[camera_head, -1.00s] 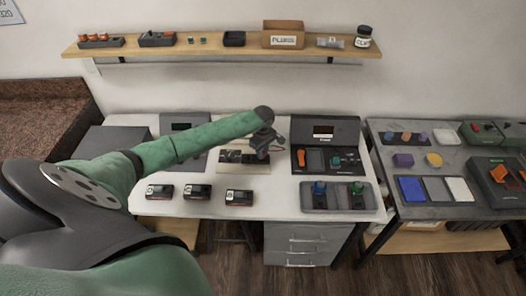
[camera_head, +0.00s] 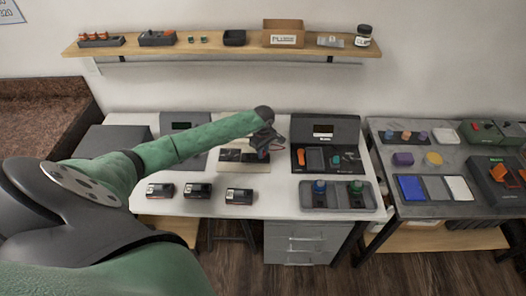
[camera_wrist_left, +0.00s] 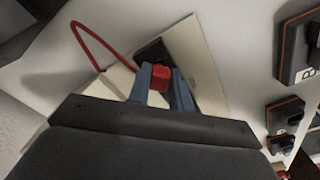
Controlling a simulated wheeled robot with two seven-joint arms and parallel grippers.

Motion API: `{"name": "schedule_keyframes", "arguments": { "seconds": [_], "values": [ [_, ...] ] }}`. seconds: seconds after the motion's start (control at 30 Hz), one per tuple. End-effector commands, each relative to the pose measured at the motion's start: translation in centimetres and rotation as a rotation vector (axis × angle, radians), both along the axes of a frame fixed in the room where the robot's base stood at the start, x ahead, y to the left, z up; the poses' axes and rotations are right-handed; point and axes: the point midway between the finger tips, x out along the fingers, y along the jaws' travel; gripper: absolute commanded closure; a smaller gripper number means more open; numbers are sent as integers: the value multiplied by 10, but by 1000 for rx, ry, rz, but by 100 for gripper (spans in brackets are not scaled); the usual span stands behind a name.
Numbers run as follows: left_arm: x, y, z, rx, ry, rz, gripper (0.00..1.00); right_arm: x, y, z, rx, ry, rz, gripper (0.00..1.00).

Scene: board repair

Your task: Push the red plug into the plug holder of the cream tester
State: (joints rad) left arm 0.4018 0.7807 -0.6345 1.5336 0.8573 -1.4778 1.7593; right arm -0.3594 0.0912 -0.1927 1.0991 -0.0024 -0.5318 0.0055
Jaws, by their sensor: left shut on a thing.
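The red plug (camera_wrist_left: 161,78) is between the two blue fingers of my left gripper (camera_wrist_left: 163,88) in the left wrist view, which are shut on it. A red cable loops from the left side towards it. A black block (camera_wrist_left: 152,50), perhaps the plug holder, lies just beyond the plug; I cannot tell how far the plug is in. The cream tester (camera_wrist_left: 196,52) is around and under the block. In the head view my left gripper (camera_head: 268,147) is over the right part of the cream tester (camera_head: 257,167), and the plug is too small to make out clearly.
Several small black boxes (camera_head: 197,191) stand at the table's front. A dark tester (camera_head: 325,130) is to the right, with a grey tray (camera_head: 338,208) holding blue and green parts before it. A shelf (camera_head: 220,45) runs above.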

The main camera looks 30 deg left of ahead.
Motion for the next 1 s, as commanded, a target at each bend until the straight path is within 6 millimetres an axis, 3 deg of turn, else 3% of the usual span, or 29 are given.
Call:
{"name": "schedule_keyframes", "arguments": {
  "seconds": [0.87, 0.9, 1.0],
  "values": [
    [0, 0, -7, 0, 0, 0, 100, 0, 0, 1, 0, 0, 0, 41],
    [0, 0, -7, 0, 0, 0, 71, 0, 0, 1, 0, 0, 0, 41],
    [0, 0, -7, 0, 0, 0, 54, 0, 0, 1, 0, 0, 0, 41]
  ]
}}
